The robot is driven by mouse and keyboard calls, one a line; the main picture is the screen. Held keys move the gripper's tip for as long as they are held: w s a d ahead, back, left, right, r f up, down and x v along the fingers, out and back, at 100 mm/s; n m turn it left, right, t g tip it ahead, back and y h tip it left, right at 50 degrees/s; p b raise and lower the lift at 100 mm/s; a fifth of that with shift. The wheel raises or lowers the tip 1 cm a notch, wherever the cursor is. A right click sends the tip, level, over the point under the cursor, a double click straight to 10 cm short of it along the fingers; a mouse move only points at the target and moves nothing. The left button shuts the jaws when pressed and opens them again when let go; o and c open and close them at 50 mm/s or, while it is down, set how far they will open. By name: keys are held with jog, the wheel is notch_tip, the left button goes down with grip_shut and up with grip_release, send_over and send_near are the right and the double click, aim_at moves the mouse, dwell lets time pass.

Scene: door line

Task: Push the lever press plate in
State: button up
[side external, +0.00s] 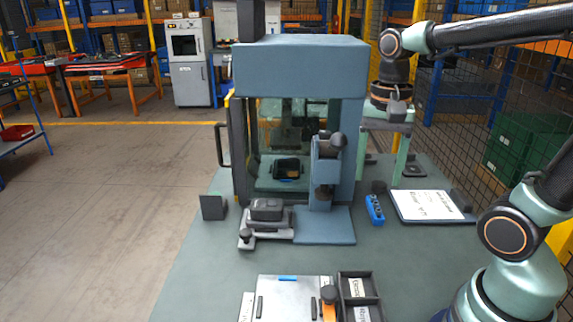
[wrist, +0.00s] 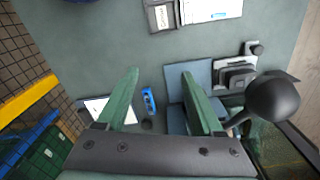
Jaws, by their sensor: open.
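The lever press (side external: 325,175) is a blue-grey column on a flat base (side external: 325,228), with a black ball knob (side external: 338,140) on its lever. The knob looms large at right in the wrist view (wrist: 272,97). The press plate (side external: 278,220) is a grey slide bearing a dark block (side external: 267,207), with a small knob (side external: 245,236) at its front left. It sticks out left of the press column; it also shows in the wrist view (wrist: 222,83). My gripper (side external: 380,172) is open and empty, fingers down, right of the press and apart from the plate.
A blue enclosure (side external: 300,68) stands behind the press. A blue holder (side external: 375,209) and a white sheet board (side external: 432,205) lie to the right. A dark divided tray (side external: 343,290) and a pale board (side external: 275,300) are in front.

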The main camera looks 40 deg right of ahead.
jog(key=w+d+r+m+t, duration=0.1)
jog(key=w+d+r+m, duration=0.1)
jog(key=w+r, duration=0.35)
jog(key=n+g, duration=0.1)
jog(key=n, duration=1.3)
send_over(245, 231)
notch_tip(245, 231, down, 13)
notch_tip(245, 231, down, 12)
jog(key=shift+f, duration=0.2)
grip_shut()
jog(key=shift+r, duration=0.1)
